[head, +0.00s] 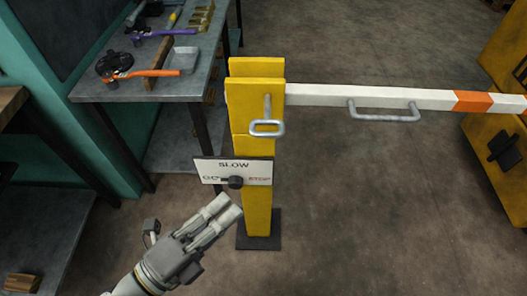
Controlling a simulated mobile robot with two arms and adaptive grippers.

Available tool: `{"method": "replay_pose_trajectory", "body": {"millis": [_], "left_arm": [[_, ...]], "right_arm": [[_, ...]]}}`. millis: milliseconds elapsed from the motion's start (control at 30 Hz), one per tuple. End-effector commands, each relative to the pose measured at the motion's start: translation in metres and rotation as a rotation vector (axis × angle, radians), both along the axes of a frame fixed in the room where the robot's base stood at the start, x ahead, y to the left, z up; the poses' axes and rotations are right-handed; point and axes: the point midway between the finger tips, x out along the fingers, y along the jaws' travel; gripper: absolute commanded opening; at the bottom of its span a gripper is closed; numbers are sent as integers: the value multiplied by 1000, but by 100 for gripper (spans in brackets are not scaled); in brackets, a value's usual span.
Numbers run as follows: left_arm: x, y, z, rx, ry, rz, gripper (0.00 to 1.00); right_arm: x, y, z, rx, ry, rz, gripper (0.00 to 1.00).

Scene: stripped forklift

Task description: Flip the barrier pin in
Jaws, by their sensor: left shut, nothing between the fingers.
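The barrier's yellow post (258,210) stands upright on a dark base plate. A white barrier arm with an orange band (425,98) runs level from the post to the right and carries a grey handle (384,115). The metal barrier pin (267,127) hangs at the post's upper front, with a rod above and a flat loop below. A white SLOW sign (233,171) with a dark knob (235,182) is on the post below the pin. My left gripper (228,205) is shut and empty, just below the sign and left of the post. My right gripper is out of view.
A grey workbench (190,89) at the upper left holds an orange-handled tool (140,74), a purple-handled tool (165,34) and a small tray (182,59). A yellow structure (500,165) stands at the right. The floor between post and structure is clear.

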Motion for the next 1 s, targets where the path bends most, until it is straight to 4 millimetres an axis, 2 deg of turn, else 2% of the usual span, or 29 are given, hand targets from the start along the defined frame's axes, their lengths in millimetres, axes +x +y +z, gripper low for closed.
{"method": "replay_pose_trajectory", "body": {"millis": [267, 433, 867, 1000], "left_arm": [[2, -2, 1, -2, 2, 1, 0], [14, -13, 5, -4, 1, 1, 0], [72, -68, 17, -5, 1, 2, 0], [92, -68, 18, -1, 1, 4, 0]], "right_arm": [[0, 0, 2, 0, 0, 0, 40], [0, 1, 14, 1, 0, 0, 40], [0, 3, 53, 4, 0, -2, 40], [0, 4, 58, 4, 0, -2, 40]]}}
